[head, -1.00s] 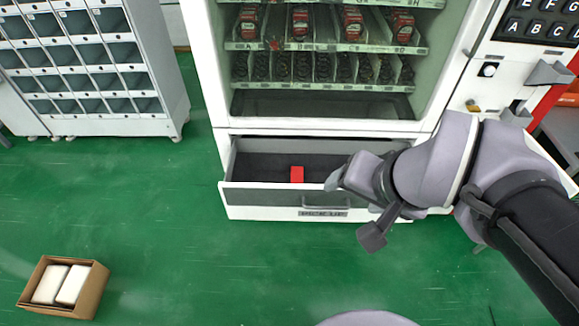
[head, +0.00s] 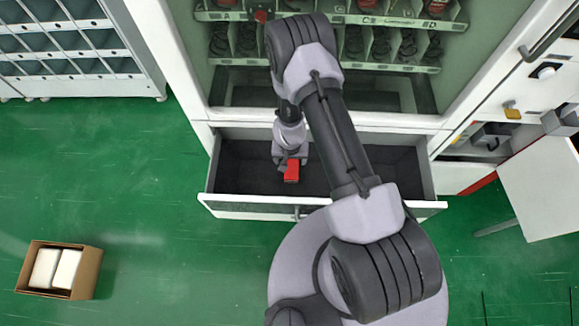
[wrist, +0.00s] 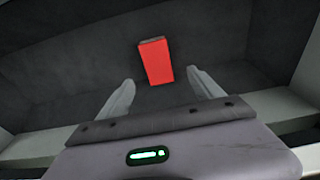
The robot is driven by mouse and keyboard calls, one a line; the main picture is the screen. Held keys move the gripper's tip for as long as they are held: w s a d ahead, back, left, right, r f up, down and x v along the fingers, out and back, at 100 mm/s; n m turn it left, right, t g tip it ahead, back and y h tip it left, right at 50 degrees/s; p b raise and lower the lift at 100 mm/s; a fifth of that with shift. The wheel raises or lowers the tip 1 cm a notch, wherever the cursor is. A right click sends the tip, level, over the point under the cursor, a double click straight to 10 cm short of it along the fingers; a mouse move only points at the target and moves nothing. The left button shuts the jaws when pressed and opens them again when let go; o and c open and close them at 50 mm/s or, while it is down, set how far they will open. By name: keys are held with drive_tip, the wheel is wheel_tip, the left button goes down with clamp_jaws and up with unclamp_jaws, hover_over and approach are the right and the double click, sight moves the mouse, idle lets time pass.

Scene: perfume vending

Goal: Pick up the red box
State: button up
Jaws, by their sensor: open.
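The red box (head: 292,172) lies in the open drawer (head: 235,181) at the bottom of the vending machine. In the wrist view the red box (wrist: 156,61) lies on the dark drawer floor, just beyond the fingertips and roughly midway between them. My gripper (head: 290,160) reaches down into the drawer beside the box. In the wrist view my gripper (wrist: 163,80) is open, with its two fingers apart and nothing held. In the head view the gripper hides part of the drawer floor behind the box.
The drawer walls stand around the box; its front edge (head: 250,209) is near me. The vending machine (head: 180,70) rises behind. A cardboard box (head: 88,275) with white packs sits on the green floor at left. A white table (head: 545,190) stands at right.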

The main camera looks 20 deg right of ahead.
sight(292, 168)
drive_tip(key=f, duration=0.1)
drive_tip(key=f+b, duration=0.1)
drive_tip(key=f, duration=0.3)
drive_tip(key=shift+w+d, duration=0.1)
drive_tip(key=shift+w, duration=0.2)
drive_tip(key=f+b, duration=0.2)
drive_tip(key=f, duration=0.1)
drive_tip(key=f+b, duration=0.1)
drive_tip(key=f, duration=0.1)
drive_tip(key=shift+w+d, duration=0.1)
drive_tip(key=shift+d, duration=0.2)
drive_tip(key=shift+r, duration=0.1)
drive_tip(key=c, duration=1.5)
